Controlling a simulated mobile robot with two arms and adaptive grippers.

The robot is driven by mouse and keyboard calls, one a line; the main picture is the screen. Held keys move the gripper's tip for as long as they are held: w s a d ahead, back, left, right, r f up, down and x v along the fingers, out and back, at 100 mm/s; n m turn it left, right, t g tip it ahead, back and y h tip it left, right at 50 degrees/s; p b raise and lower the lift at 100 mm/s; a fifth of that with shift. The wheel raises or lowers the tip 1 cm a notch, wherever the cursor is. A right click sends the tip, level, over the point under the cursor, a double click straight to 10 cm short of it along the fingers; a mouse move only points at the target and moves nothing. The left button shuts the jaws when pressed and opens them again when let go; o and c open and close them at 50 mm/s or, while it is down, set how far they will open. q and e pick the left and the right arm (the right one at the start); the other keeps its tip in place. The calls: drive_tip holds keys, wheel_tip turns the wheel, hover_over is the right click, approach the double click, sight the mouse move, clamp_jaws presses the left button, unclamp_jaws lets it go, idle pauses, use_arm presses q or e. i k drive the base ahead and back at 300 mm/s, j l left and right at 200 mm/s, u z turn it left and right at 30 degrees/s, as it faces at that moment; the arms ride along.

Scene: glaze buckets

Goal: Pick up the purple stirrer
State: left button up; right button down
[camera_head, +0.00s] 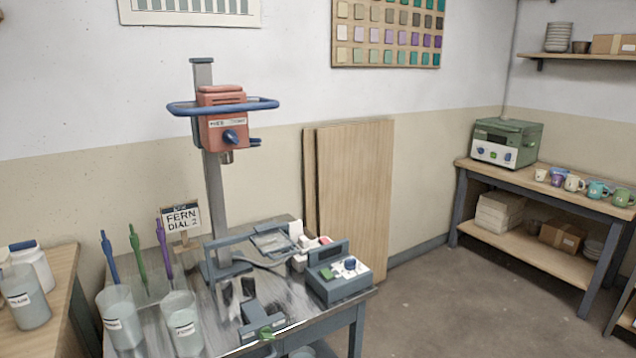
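The purple stirrer (162,246) stands upright, slightly tilted, near the back left of the metal-topped table (205,300). It is the rightmost of three stirrers, beside a green stirrer (137,248) and a blue stirrer (109,258). Its lower end is near the table top, just behind a translucent bucket (183,325); I cannot tell what holds it up. A sign reading "FERN DIAL 2" (181,217) stands just right of it. Neither of my grippers is in view.
Another translucent bucket (121,322) stands at the table's left front. A grey control box (338,281) sits at the right. A wooden side table (62,268) with containers is at the left.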

sight(160, 232)
drive_tip(key=i+j, duration=0.6)
drive_tip(key=i, duration=0.15)
